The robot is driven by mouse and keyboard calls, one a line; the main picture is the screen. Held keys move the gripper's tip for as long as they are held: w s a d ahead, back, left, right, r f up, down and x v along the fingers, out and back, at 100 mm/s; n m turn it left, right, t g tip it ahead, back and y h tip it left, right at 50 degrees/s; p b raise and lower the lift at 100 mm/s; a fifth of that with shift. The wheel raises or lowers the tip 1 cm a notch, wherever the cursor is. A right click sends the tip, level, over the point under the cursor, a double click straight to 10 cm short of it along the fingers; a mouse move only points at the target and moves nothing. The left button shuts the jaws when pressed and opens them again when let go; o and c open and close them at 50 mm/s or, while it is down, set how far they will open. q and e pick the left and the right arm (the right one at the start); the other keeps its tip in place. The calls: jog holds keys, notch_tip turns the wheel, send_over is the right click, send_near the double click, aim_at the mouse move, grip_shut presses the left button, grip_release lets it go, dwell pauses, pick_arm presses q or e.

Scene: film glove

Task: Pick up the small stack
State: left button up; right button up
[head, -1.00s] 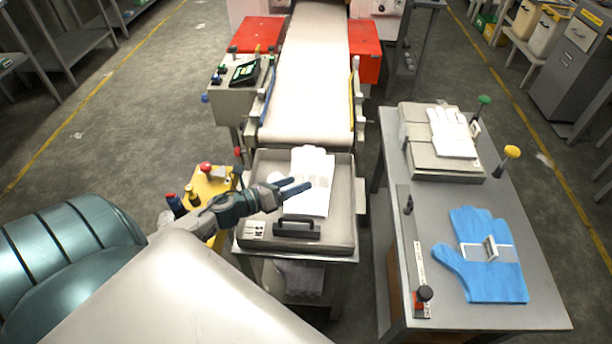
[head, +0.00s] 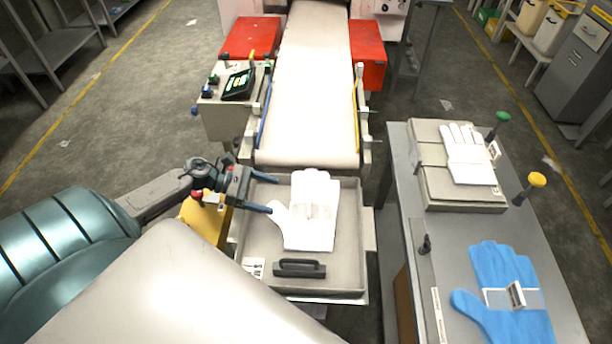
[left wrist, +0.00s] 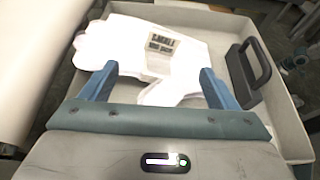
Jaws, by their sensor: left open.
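A thin stack of white film gloves (head: 312,238) lies flat in a shallow grey tray (head: 352,270) at the end of the conveyor, fingers toward the belt and thumb to the left. It also shows in the left wrist view (left wrist: 182,78), with a dark printed label on it. My left gripper (head: 269,194) is open and empty at the tray's left side, its fingertips pointing at the stack's left edge. In the left wrist view the open fingers (left wrist: 160,76) stand apart in front of the stack. Contact cannot be told. My right gripper is not in view.
A black handle (head: 299,269) sits at the tray's near side. The conveyor (head: 312,100) runs behind it. On the right, a grey table (head: 410,185) holds a flat box with white gloves (head: 468,158) and a banded blue glove stack (head: 505,290).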

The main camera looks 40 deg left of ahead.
aim_at(301, 212)
pick_arm(q)
jog(key=shift+w, duration=0.3)
jog(key=x, duration=0.2)
jog(key=p+x, duration=0.1)
jog(key=x, duration=0.1)
jog(key=shift+s+d+r, duration=0.15)
jog(key=shift+d, duration=0.4)
jog(key=p+x, duration=0.1)
jog(key=x, duration=0.1)
jog(key=p+x, duration=0.2)
jog(key=x, duration=0.1)
jog(key=shift+f, duration=0.35)
jog(key=shift+d+f, duration=0.15)
jog(key=shift+f, duration=0.1)
jog(key=c, duration=1.1)
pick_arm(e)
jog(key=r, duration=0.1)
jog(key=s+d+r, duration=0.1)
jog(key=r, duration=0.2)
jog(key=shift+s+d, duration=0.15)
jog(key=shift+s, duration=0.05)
